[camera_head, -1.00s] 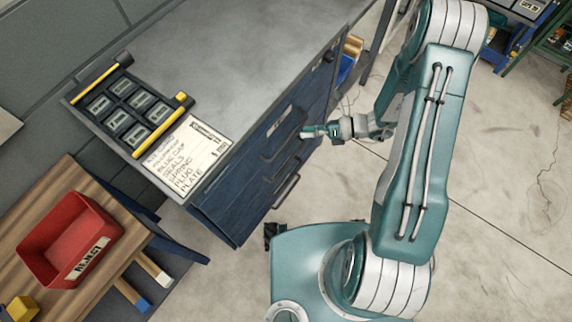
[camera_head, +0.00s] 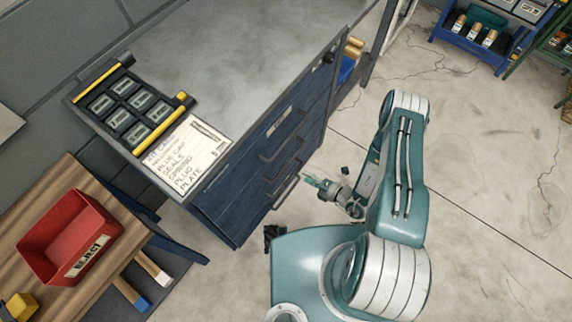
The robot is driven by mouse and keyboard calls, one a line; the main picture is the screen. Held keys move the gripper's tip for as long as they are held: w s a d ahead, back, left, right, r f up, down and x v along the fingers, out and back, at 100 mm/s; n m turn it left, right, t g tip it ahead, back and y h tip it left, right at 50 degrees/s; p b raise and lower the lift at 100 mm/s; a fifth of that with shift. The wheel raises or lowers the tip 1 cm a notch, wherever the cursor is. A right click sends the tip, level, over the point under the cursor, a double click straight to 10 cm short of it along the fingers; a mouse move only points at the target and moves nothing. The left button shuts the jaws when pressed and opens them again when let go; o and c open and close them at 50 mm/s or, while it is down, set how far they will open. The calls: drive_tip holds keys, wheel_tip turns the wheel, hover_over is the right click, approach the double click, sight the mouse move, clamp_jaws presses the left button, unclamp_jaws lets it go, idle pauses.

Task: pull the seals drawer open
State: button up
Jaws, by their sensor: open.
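A dark blue drawer cabinet (camera_head: 224,212) with a grey top stands left of my arm. Its front has several drawers with dark bar handles, including an upper handle (camera_head: 280,147) and a lower handle (camera_head: 286,190). The drawers look shut. I cannot read which one is the seals drawer; a pale label (camera_head: 279,121) shows near the top of the front. My gripper (camera_head: 318,182) is open and empty, in front of the cabinet and a little right of the handles, apart from them.
A card listing parts (camera_head: 190,155) and a black tray (camera_head: 128,108) with yellow handles lie on the cabinet top. A red bin (camera_head: 68,236) stands on a wooden bench (camera_head: 30,205) at left. A blue rack (camera_head: 470,52) stands far right.

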sight(286, 164)
drive_tip(key=x, duration=0.9)
drive_tip(key=shift+w+a, duration=0.25)
drive_tip(key=shift+a, duration=0.1)
clamp_jaws()
